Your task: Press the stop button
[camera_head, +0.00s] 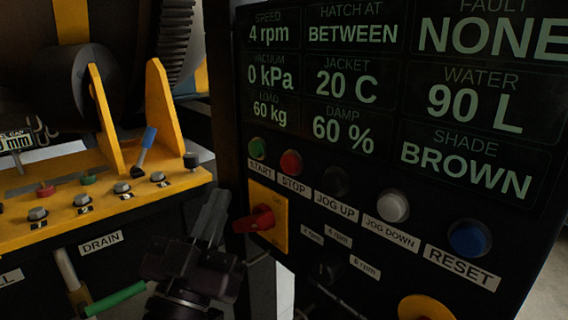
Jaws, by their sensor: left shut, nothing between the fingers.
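The stop button (291,163) is a round red button on the dark control panel, with the label STOP below it. It sits between the green start button (257,149) and a black jog up button (335,181). My left gripper (212,217) is at the lower middle of the view, pointing up, with its fingers together and empty. In the picture it is to the left of and below the stop button, beside the panel's left edge, apart from the button. My right gripper is not in view.
A red rotary switch (254,220) on a yellow plate juts out below the stop button, close to my gripper. White jog down (393,206) and blue reset (469,238) buttons lie further right. A yellow console (100,205) with knobs and a blue-tipped lever stands left.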

